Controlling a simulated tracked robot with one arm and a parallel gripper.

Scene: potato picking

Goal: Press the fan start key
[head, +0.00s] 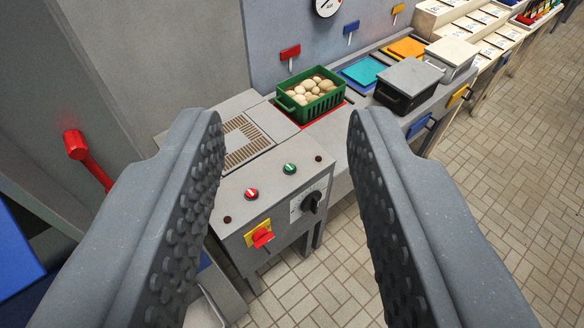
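A grey control box (265,193) stands below and ahead, seen between my fingers. On its sloping top are a green key (289,169) with a white mark and a red key (251,194) with a white mark. I cannot read which one is the fan start key. A dark round lamp or button sits at each end of the row. The front has a black rotary knob (311,202) and a red switch (262,237) on a yellow plate. My gripper (283,125) is open and empty, with its two studded fingers wide apart, touching none of the keys.
Behind the box is a grille (247,141) in a grey top. A green crate (310,94) of potatoes stands on a red-edged spot. Further right are a black lidded bin (408,84) and a pale one (451,59). A red lever (77,146) is at left. Tiled floor is clear at right.

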